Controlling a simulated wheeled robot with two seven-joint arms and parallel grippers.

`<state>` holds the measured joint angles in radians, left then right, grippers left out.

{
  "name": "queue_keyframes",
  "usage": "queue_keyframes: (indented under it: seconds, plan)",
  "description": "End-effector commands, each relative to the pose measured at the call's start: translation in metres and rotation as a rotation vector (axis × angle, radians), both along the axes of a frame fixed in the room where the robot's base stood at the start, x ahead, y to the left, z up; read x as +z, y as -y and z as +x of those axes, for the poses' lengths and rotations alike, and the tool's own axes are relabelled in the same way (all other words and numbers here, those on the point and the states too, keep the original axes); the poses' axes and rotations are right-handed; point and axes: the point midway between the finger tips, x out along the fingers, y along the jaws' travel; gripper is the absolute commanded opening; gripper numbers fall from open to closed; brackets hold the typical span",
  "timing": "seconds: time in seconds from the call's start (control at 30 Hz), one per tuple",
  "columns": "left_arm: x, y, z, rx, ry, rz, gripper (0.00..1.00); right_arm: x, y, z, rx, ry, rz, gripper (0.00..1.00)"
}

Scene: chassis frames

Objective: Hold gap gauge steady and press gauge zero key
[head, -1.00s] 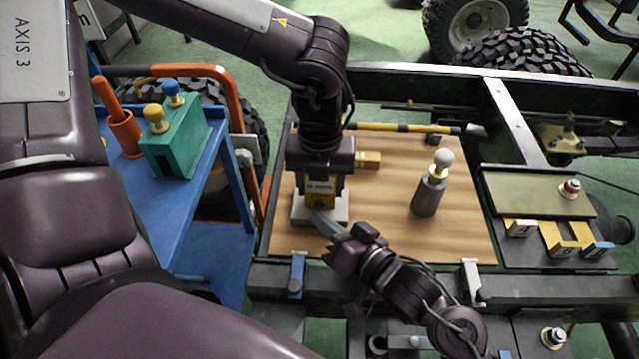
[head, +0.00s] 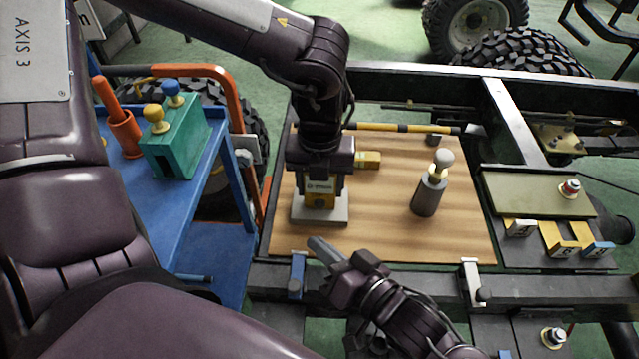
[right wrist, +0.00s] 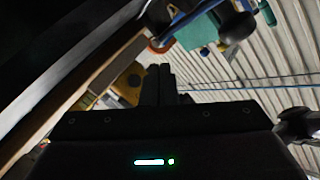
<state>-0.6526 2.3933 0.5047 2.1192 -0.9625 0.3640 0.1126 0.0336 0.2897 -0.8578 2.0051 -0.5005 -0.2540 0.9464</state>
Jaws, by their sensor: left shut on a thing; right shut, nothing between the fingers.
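The gap gauge (head: 320,201), a yellow and dark block, stands upright on a pale square base (head: 320,216) on the wooden board. My left gripper (head: 321,180) points down from above and is shut on the gauge. Its fingers are partly hidden. My right gripper (head: 322,249) is shut and empty, near the board's front edge, in front of the base and apart from it. Its closed fingers show in the right wrist view (right wrist: 160,84), with a yellow thing (right wrist: 127,84) beside them, probably the gauge. I cannot make out the zero key.
On the wooden board (head: 385,225) stand a grey cylinder with a pale knob (head: 428,195) and a small yellow block (head: 368,160). A yellow-black rod (head: 405,128) lies at the back. A blue cart (head: 200,150) with a green box (head: 178,145) is left. Lettered brackets (head: 560,240) sit right.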

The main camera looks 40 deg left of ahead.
Motion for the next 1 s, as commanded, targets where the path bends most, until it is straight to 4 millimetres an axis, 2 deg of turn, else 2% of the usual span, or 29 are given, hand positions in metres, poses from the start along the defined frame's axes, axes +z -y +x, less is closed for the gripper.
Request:
queue_keyframes:
  seconds: [0.3, 0.33, 0.5, 0.83, 1.0]
  plan:
    - [0.0, 0.0, 0.0, 0.0, 0.0, 0.0, 0.26, 0.0, 0.0, 0.0, 0.0, 0.0, 0.0, 0.0]
    - [0.0, 0.0, 0.0, 0.0, 0.0, 0.0, 0.56, 0.0, 0.0, 0.0, 0.0, 0.0, 0.0, 0.0]
    - [0.0, 0.0, 0.0, 0.0, 0.0, 0.0, 0.78, 0.0, 0.0, 0.0, 0.0, 0.0, 0.0, 0.0]
    - [0.004, 0.0, 0.001, 0.0, 0.002, 0.0, 0.78, 0.0, 0.0, 0.0, 0.0, 0.0, 0.0, 0.0]
    - [0.028, 0.0, 0.001, -0.001, 0.006, 0.0, 0.78, 0.0, 0.0, 0.0, 0.0, 0.0, 0.0, 0.0]
